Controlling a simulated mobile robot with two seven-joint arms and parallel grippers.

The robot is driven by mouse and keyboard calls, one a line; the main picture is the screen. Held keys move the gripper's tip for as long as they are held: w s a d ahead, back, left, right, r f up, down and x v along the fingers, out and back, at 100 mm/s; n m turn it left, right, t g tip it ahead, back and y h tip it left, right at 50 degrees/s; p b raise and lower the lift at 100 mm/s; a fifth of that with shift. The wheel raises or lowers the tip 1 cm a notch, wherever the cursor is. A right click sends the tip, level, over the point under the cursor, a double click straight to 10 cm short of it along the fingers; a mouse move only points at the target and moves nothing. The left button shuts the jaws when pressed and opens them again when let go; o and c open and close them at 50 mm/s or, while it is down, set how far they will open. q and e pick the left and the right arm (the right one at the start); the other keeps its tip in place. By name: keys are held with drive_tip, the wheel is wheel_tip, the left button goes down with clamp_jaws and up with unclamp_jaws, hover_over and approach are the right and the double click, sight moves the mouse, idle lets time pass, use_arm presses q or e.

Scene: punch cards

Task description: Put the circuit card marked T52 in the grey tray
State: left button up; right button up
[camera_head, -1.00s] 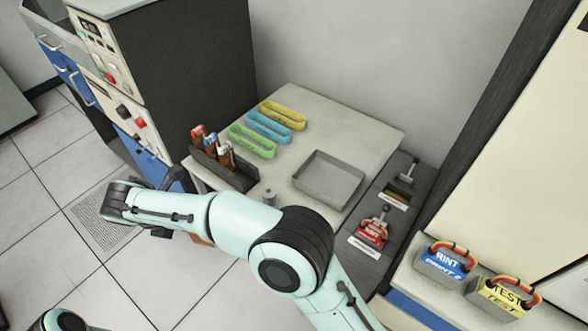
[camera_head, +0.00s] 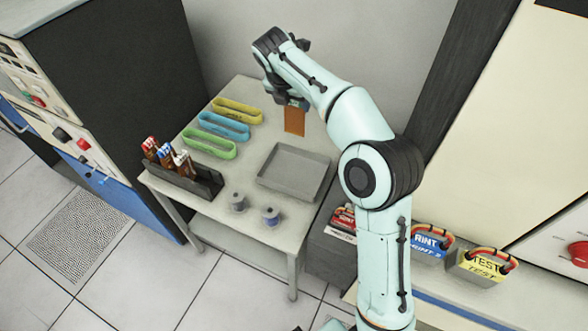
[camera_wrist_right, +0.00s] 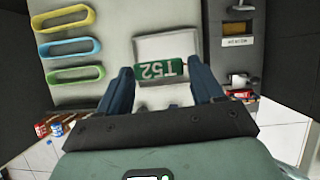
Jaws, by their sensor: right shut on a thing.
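The circuit card marked T52 shows its green label in the right wrist view (camera_wrist_right: 166,69), between my right gripper's fingers (camera_wrist_right: 163,75). In the head view the card (camera_head: 294,121) hangs as an orange-brown board below my right gripper (camera_head: 291,101), above the back of the table. My right gripper is shut on it. The grey tray (camera_head: 268,182) lies empty on the table, below and in front of the card in the head view. In the wrist view the tray (camera_wrist_right: 166,44) lies behind the card, which covers part of it. My left gripper is out of view.
Yellow (camera_head: 238,103), blue (camera_head: 224,118) and green (camera_head: 209,136) oval rings lie left of the tray. A dark rack (camera_head: 205,184) holds several cards. A dark cabinet (camera_head: 120,70) stands at left.

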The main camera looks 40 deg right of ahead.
use_arm(q)
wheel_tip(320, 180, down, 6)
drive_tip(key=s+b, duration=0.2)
drive_tip(key=b, duration=0.2)
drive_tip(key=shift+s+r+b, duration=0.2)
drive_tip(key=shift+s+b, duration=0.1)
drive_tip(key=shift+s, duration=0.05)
use_arm(e)
wheel_tip(320, 180, down, 20)
drive_tip(key=shift+r, duration=0.15)
drive_tip(key=o, duration=1.1)
drive_tip(key=shift+f, duration=0.2)
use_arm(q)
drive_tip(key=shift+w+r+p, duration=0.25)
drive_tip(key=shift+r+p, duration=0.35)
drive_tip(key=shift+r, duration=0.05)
use_arm(e)
drive_tip(key=v, duration=1.2)
drive_tip(key=shift+r, duration=0.25)
